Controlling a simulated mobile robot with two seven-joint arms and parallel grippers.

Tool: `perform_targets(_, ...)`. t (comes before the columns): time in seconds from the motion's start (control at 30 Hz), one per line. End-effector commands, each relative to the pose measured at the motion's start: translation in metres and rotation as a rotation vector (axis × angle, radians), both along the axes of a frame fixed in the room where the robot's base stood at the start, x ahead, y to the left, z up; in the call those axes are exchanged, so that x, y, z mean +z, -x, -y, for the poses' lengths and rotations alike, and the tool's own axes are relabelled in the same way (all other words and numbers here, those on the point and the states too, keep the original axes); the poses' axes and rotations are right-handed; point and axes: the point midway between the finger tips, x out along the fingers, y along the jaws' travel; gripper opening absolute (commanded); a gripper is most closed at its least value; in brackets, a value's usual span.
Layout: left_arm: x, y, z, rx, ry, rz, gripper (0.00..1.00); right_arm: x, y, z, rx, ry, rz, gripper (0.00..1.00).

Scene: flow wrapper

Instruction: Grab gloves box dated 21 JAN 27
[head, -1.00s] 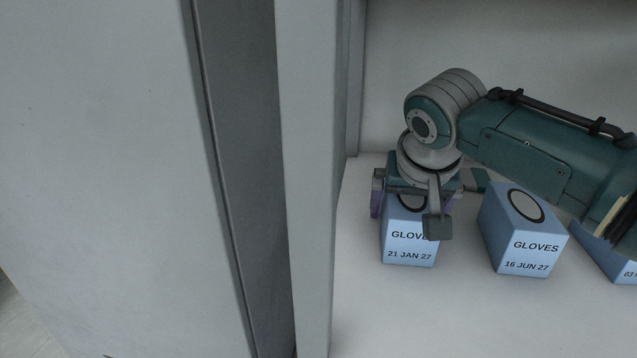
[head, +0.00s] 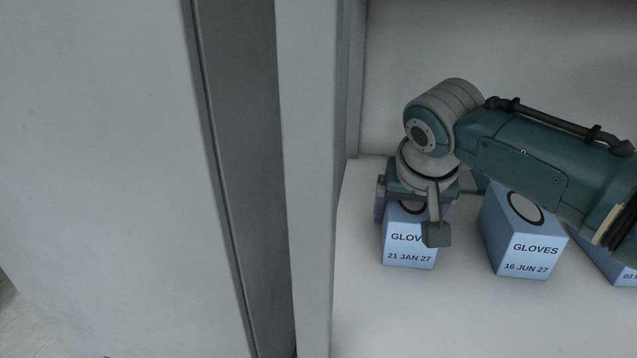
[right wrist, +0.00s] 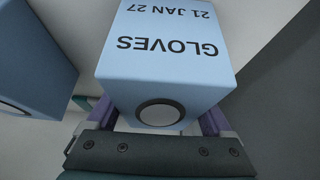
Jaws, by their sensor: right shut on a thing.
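The gloves box dated 21 JAN 27 (head: 409,253) is light blue and stands upright on the white shelf, at the left. My right gripper (head: 411,208) comes down over it from above and is shut on it, with a purple finger showing at its left side. Part of its top and label is hidden behind my wrist. In the right wrist view the same box (right wrist: 165,62) shows its label upside down, between the two purple fingers of the gripper (right wrist: 163,118). My left gripper is not in view.
A gloves box dated 16 JUN 27 (head: 525,255) stands just right of the held box, with a small gap. Another blue box (head: 607,262) is partly cut off further right. A grey upright panel (head: 310,180) bounds the shelf at the left.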

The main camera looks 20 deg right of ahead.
Motion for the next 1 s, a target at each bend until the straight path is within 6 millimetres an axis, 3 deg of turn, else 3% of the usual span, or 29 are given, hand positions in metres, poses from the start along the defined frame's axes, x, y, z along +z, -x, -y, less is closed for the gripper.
perform_targets(0.03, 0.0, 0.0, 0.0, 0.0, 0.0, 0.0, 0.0, 0.0, 0.0, 0.0, 0.0, 0.0, 0.0, 0.58)
perform_targets(0.33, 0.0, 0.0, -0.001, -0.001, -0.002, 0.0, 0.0, 0.0, 0.0, 0.0, 0.0, 0.001, 0.0, 0.25)
perform_targets(0.73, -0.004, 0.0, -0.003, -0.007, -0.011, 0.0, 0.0, 0.004, -0.001, 0.001, 0.001, 0.002, 0.002, 0.25)
perform_targets(1.0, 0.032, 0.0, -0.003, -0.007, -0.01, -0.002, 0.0, 0.049, -0.001, -0.001, 0.001, 0.0, 0.003, 0.25)
